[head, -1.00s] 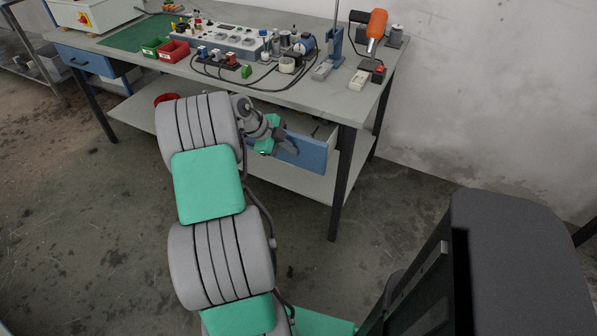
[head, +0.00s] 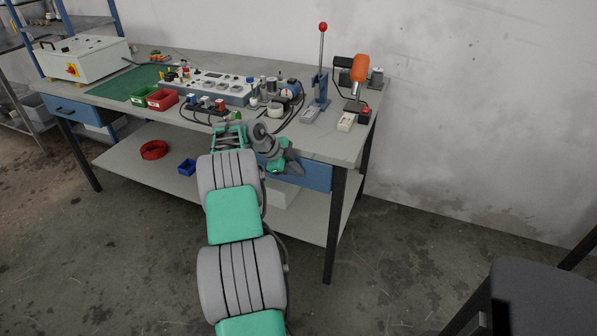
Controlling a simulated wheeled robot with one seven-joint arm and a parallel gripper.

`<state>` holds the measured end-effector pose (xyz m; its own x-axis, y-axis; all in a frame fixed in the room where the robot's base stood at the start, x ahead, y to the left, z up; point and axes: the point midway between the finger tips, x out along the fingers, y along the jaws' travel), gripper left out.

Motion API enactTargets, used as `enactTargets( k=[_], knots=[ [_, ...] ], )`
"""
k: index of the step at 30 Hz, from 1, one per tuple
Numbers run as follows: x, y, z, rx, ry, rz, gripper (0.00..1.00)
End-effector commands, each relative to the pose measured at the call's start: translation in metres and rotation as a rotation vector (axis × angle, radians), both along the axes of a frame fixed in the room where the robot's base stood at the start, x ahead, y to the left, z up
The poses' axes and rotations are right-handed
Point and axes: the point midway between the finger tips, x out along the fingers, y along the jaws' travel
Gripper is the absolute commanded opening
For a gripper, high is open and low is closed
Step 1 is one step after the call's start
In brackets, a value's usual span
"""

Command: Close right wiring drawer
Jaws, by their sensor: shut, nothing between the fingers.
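The right wiring drawer has a blue front (head: 317,176) beneath the right part of the workbench top. Its upper edge sits close under the tabletop edge, and no drawer interior shows. I cannot tell whether a small gap is left. The left part of the front is hidden behind my gripper (head: 297,169). My gripper is shut and empty, at the front face of the drawer. Whether it touches the face cannot be told. My arm reaches up from below, left of the drawer.
The grey workbench top (head: 335,142) carries a power strip, cables, a red-knobbed lever press (head: 321,85) and an orange-handled tool (head: 359,70). Another blue drawer (head: 75,109) is at the left. The lower shelf holds a red coil (head: 154,150) and a blue bin (head: 187,167).

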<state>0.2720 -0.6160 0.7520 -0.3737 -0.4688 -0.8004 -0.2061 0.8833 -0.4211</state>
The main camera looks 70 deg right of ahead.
Motion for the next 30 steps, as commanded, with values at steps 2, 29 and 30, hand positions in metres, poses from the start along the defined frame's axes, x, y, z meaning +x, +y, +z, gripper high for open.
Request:
enactTargets(
  k=[2,29,30],
  knots=[
    [0.000,-0.005,0.004,-0.016,-0.004,0.004,0.00],
    [0.033,0.086,0.081,-0.004,-0.001,-0.004,0.00],
    [0.033,0.087,0.082,-0.004,-0.001,-0.005,0.00]
  ],
)
